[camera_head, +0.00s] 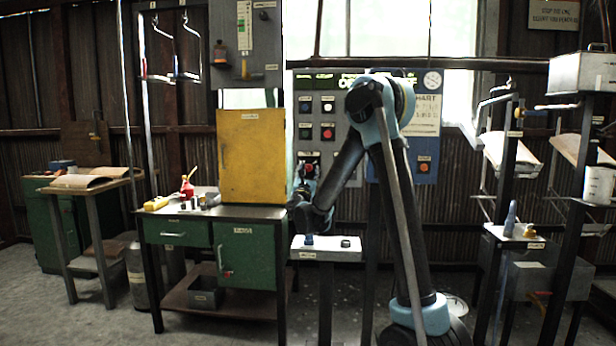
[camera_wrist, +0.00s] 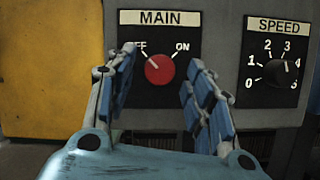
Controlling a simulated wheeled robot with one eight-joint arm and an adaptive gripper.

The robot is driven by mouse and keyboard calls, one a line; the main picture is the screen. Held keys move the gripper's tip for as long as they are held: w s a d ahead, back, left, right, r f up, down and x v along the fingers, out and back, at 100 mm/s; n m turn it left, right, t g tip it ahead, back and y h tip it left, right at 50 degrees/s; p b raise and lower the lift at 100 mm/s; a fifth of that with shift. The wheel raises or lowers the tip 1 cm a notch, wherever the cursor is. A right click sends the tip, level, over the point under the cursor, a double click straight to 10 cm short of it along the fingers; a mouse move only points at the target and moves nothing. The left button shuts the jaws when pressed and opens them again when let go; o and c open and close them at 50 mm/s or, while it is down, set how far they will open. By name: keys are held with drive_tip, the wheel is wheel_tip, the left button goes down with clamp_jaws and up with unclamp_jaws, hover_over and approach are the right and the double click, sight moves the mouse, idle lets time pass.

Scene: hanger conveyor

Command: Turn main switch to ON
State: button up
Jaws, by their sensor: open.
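The main switch (camera_wrist: 159,69) is a red round knob on a black plate labelled MAIN, with OFF at upper left and ON at upper right. Its white pointer line points up-left toward OFF. My gripper (camera_wrist: 165,85) is open in the wrist view, with one blue-padded finger on each side of the knob and gaps between. I cannot tell how far the fingertips are from the panel. In the head view, the red knob (camera_head: 310,168) shows on the grey control panel (camera_head: 327,105), left of my arm, with my gripper (camera_head: 304,188) close in front and partly hidden.
A speed dial (camera_wrist: 284,70) sits right of the switch. A yellow cabinet (camera_head: 250,155) stands at the left on a green workbench (camera_head: 180,232). A small shelf (camera_head: 328,254) with knobs is below the panel. Racks (camera_head: 515,150) stand at the right.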

drive_tip(key=c, duration=1.1)
drive_tip(key=shift+o, duration=0.2)
drive_tip(key=shift+m, duration=0.5)
drive_tip(key=m+h, duration=0.1)
drive_tip(key=m, duration=0.1)
drive_tip(key=m+h, duration=0.2)
drive_tip(key=m, duration=0.1)
drive_tip(key=shift+a+g, duration=0.2)
drive_tip(key=shift+g, duration=0.2)
drive_tip(key=m+g+h, duration=0.1)
drive_tip(key=m, duration=0.2)
drive_tip(key=m+g+h, duration=0.1)
drive_tip(key=m, duration=0.2)
drive_tip(key=shift+a+r, duration=0.1)
drive_tip(key=shift+r, duration=0.1)
drive_tip(key=m+g, duration=0.1)
drive_tip(key=m, duration=0.1)
drive_tip(key=m+h, duration=0.1)
drive_tip(key=m, duration=0.2)
drive_tip(key=shift+r+g, duration=0.15)
drive_tip(key=shift+g, duration=0.25)
drive_tip(key=shift+s+a+r+m+g, duration=0.1)
drive_tip(key=shift+m+g, duration=0.35)
drive_tip(key=shift+m, duration=0.75)
drive_tip(key=shift+r+m+g, duration=0.1)
drive_tip(key=shift+m+g, duration=0.35)
drive_tip(key=shift+m, duration=0.75)
